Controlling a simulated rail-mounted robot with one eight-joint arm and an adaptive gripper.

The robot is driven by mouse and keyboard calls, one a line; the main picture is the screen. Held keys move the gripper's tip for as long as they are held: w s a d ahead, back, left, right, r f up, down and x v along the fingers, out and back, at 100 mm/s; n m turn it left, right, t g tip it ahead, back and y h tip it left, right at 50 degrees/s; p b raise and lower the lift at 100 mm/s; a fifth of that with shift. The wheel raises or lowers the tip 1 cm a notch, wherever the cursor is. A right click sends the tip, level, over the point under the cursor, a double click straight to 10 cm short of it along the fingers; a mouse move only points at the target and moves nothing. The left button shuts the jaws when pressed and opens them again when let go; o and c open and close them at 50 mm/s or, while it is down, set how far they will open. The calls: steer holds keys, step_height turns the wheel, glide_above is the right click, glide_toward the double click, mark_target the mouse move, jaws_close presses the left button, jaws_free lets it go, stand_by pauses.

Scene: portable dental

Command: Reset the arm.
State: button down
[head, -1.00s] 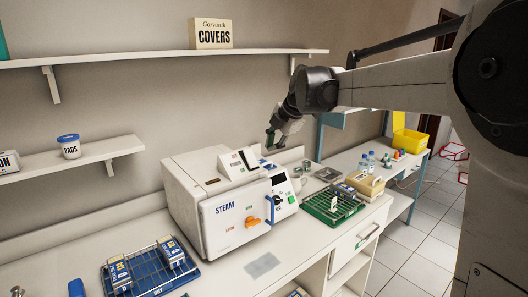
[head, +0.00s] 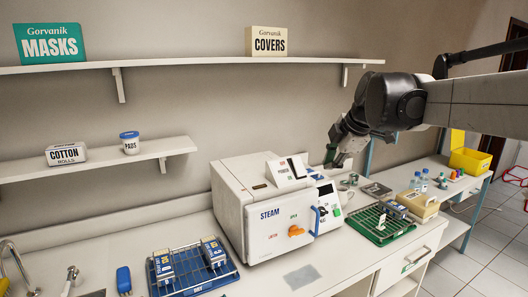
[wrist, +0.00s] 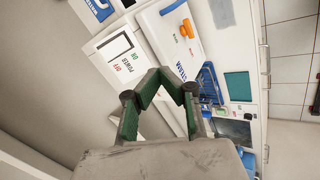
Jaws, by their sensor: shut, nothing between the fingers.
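My gripper (head: 332,155) is in the air in the head view, above and just right of the steam sterilizer (head: 258,212). It holds nothing. In the wrist view its green fingers (wrist: 167,82) meet at the tips, with the sterilizer (wrist: 172,35) beyond them. The sterilizer's door is closed, with an orange knob (head: 296,231) and a blue handle (head: 316,221) on its front.
A green rack (head: 381,223) with packs stands right of the sterilizer, and a blue rack (head: 222,268) with packs stands left of it. A shelf (head: 210,66) with boxes runs above. A yellow bin (head: 470,161) is far right.

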steer(key=s+f+m+b, duration=0.1)
steer(key=s+f+m, duration=0.5)
steer(key=s, duration=0.4)
steer(key=s+a+f+m+h+b, duration=0.1)
steer(key=s+f+m, duration=0.5)
steer(key=s, duration=0.4)
steer(key=s+a+f+m+t+h+b, duration=0.1)
steer(key=s+f+m+b, duration=0.1)
steer(key=s+f+m, duration=0.5)
steer(key=s, duration=0.3)
steer(key=shift+s+f, duration=0.15)
steer(key=shift+f, duration=0.05)
steer(key=shift+a, duration=0.1)
